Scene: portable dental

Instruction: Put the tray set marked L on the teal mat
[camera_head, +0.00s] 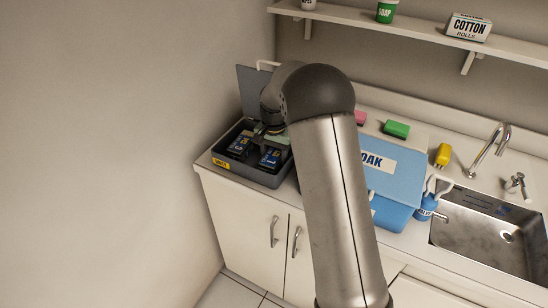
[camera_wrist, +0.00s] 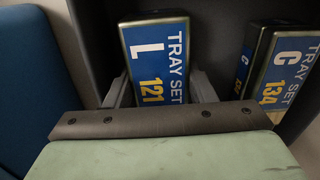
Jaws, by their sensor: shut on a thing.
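The tray set marked L (camera_wrist: 158,62) is a dark box with a blue label reading TRAY SET L 121 in the wrist view. My gripper (camera_wrist: 162,90) has a finger on each side of it and is shut on it. In the head view my gripper (camera_head: 272,140) is down at the dark open case, and the right-hand blue-labelled box (camera_head: 270,158) lies under it. The tray set still appears within the case; whether it is lifted I cannot tell. The teal mat is not seen in either view; my arm covers part of the counter.
Another tray set, marked C 134 (camera_wrist: 284,72), stands beside it in the case (camera_head: 277,181), whose lid (camera_head: 250,92) is raised. A blue SOAK box (camera_head: 399,182) is right of my arm.

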